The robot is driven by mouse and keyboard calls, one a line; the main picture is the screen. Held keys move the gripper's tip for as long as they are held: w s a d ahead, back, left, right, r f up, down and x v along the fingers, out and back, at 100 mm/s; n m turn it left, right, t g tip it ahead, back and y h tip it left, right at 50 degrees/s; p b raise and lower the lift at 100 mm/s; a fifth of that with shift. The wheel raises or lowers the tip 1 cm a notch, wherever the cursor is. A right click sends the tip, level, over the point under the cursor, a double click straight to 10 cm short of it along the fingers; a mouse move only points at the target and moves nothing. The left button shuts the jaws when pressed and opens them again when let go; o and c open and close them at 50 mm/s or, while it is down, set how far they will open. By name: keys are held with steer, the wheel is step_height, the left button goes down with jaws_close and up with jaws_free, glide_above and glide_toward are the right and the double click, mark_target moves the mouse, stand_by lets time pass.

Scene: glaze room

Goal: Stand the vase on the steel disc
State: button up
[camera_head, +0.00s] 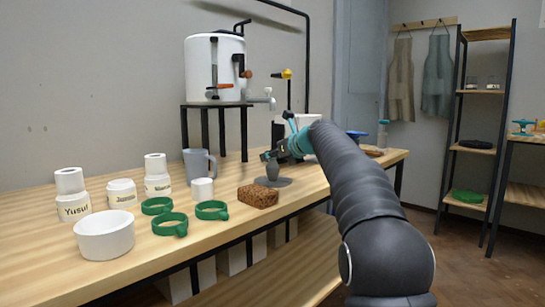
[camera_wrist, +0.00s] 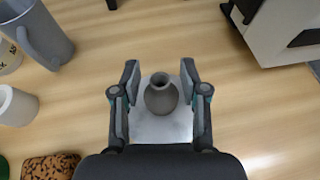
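The vase (camera_wrist: 161,97) is small, dark grey and round-bodied with a narrow neck. In the wrist view it stands upright between the two fingers of my gripper (camera_wrist: 159,78), with a small gap on each side. In the head view the vase (camera_head: 272,171) appears to rest on the dark grey disc (camera_head: 284,182), on the table. My gripper (camera_head: 268,157) is open around the vase's upper part.
A brown speckled sponge-like block (camera_head: 257,196), a white cup (camera_head: 202,190) and a grey mug (camera_head: 199,165) stand left of the disc. Green rings (camera_head: 170,224), labelled jars and a white bowl (camera_head: 104,240) lie further left. A white appliance (camera_wrist: 284,27) is at the upper right of the wrist view.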

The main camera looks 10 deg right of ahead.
steer(key=shift+s+d+r, duration=0.1)
steer(key=shift+s+r, duration=0.1)
steer(key=v, duration=1.1)
steer(key=shift+s+r, duration=0.2)
steer(key=shift+s, duration=0.1)
steer(key=s+a+f+n+g+h, duration=0.1)
steer(key=s+a+f+n, duration=0.1)
steer(key=s+f+n, duration=0.4)
steer(key=s+a+f+n+g+h, duration=0.1)
steer(key=s+a+f+n+g, duration=0.2)
steer(key=s, duration=0.6)
steer(key=s+a+f+n+h, duration=0.1)
steer(key=s+f+n, duration=0.3)
steer(key=s+n, duration=0.25)
steer(key=s+f+n+g+h, duration=0.2)
steer(key=s+f+n+h, duration=0.1)
steer(key=s+f+n, duration=1.2)
steer(key=s+d+f, duration=0.1)
steer(key=s+f, duration=0.2)
steer(key=s, duration=0.3)
steer(key=shift+s+g, duration=0.25)
steer(key=shift+g, duration=0.05)
